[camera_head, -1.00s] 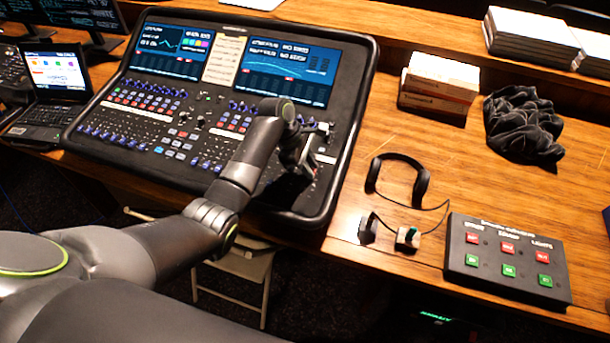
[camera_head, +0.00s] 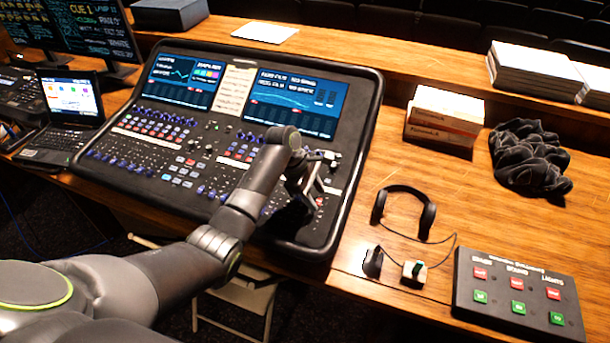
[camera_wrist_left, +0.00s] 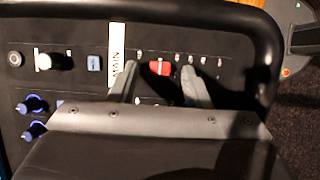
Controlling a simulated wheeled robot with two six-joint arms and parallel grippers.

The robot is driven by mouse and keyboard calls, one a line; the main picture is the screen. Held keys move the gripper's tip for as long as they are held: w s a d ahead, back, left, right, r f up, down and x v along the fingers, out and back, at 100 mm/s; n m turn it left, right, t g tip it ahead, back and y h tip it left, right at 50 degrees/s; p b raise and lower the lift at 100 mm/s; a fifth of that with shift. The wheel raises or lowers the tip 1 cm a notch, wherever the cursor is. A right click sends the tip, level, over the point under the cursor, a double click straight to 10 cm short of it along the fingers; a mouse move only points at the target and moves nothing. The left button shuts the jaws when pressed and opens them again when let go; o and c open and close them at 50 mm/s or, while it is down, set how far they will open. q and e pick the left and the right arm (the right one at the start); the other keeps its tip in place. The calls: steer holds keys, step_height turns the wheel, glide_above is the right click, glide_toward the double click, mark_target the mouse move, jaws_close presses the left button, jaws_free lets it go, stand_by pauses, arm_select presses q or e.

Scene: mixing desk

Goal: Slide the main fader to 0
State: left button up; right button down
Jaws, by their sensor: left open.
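The mixing desk (camera_head: 362,130) stands on the wooden table. In the left wrist view its strip labelled MAIN (camera_wrist_left: 117,48) is beside a red fader cap (camera_wrist_left: 160,68), which I take as the main fader. My left gripper (camera_wrist_left: 161,84) is open there, with its two grey fingers pointing at the panel on either side of the red cap. I cannot tell whether a finger touches the cap. In the head view my left gripper (camera_head: 307,186) is over the right part of the desk, and my arm hides the fader. My right gripper is out of view.
Blue-ringed knobs (camera_wrist_left: 34,104) sit left of the gripper in the wrist view. On the table to the right are headphones (camera_head: 430,218), a button box (camera_head: 462,305), small boxes (camera_head: 445,112) and a dark cloth (camera_head: 530,157). A laptop (camera_head: 70,95) is at left.

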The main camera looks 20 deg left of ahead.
arm_select(q)
steer(key=b+v, duration=0.1)
steer(key=v, duration=1.5)
steer(key=shift+a+r, duration=0.25)
steer(key=shift+r, duration=0.05)
steer(key=shift+f, duration=0.1)
